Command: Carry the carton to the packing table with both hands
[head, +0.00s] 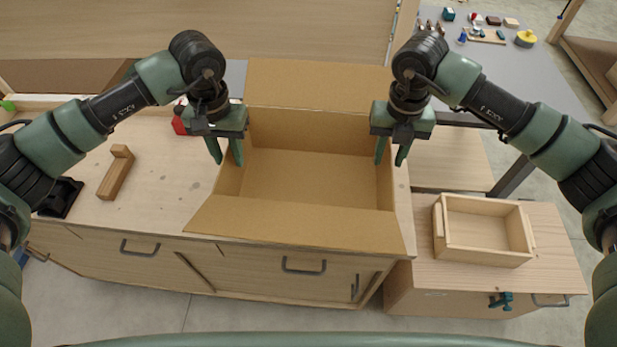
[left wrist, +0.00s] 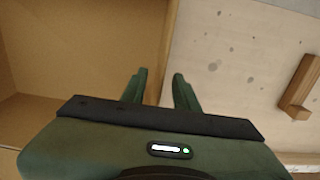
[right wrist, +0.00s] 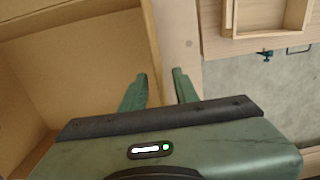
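The carton (head: 316,179) is an open, empty brown cardboard box on a wooden workbench, with its front and back flaps spread out. My left gripper (head: 226,160) is at its left wall, fingers apart and pointing down. In the left wrist view the carton (left wrist: 75,50) lies left of the fingers (left wrist: 160,88), with the wall top close between them. My right gripper (head: 391,160) is at the right wall, fingers apart. In the right wrist view the carton (right wrist: 80,70) shows left of the fingers (right wrist: 162,88). Contact with the walls cannot be made out.
A wooden block (head: 116,172) and a black holder (head: 60,197) are on the bench at left. A wooden tray (head: 485,230) rests on a lower cabinet at right. A grey table (head: 530,85) behind it carries small tools and parts. Floor is clear in front.

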